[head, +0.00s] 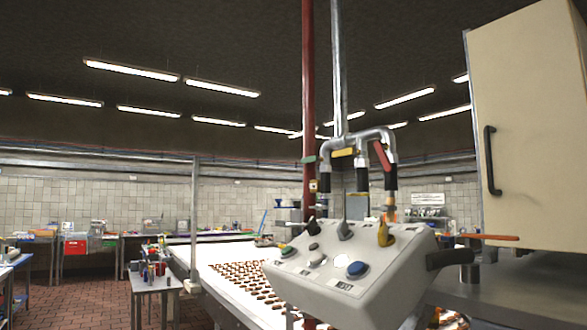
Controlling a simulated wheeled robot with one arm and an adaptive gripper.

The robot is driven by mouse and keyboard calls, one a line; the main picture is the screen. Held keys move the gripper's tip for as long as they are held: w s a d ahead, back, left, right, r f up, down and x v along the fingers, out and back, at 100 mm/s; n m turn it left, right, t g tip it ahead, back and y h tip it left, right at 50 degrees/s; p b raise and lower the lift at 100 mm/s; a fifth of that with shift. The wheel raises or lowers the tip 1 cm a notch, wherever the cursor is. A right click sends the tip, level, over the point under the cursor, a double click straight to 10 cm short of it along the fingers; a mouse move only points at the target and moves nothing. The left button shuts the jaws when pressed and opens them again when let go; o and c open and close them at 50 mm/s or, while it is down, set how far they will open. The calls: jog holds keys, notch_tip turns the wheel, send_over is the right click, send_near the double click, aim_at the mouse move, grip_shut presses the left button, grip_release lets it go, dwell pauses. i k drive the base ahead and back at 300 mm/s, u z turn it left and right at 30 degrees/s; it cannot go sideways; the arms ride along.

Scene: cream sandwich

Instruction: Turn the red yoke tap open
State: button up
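The red yoke tap (381,156) is a red lever on the right branch of a grey metal pipe yoke (352,137). The lever slants, its upper end to the left and its lower end to the right. A yellow lever (343,152) lies level on the middle branch, and a green lever (310,158) is at the left branch. Black sleeves show below the middle and right branches. The lower pipe ends are partly hidden behind the control box. I cannot make out my gripper in this view.
A pale control box (345,292) with several knobs stands in front, below the yoke. A red vertical pipe (309,95) runs beside it. A cream cabinet (530,130) fills the right. A belt with brown biscuits (245,283) lies behind. Brick floor (95,300) shows at left.

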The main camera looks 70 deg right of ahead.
aim_at(380, 148)
jog(key=i, duration=2.25)
jog(key=z, duration=4.05)
